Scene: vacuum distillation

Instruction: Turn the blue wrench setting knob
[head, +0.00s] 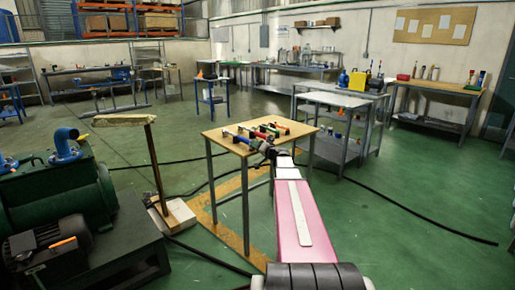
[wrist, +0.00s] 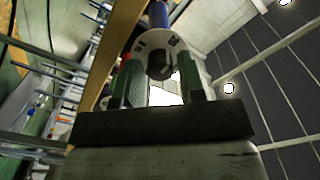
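The torque wrenches lie in a row on the wooden-topped table in the head view; a blue-handled wrench (head: 231,136) is at the left end of the row. My gripper (head: 266,149) reaches the table's near right edge, close to the wrench ends; details are too small there. In the wrist view, a blue handle (wrist: 158,14) meets a pale round dial with a dark knob (wrist: 159,66) at its centre. The two fingers of my gripper (wrist: 160,82) stand apart on either side of the knob, with visible gaps. The gripper looks open and empty.
The wooden table (head: 222,131) holds several other coloured wrenches close beside the blue one. A wooden post on a base (head: 178,216) and green pump machinery (head: 65,205) stand to the left. Black hoses cross the green floor. Open floor lies to the right.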

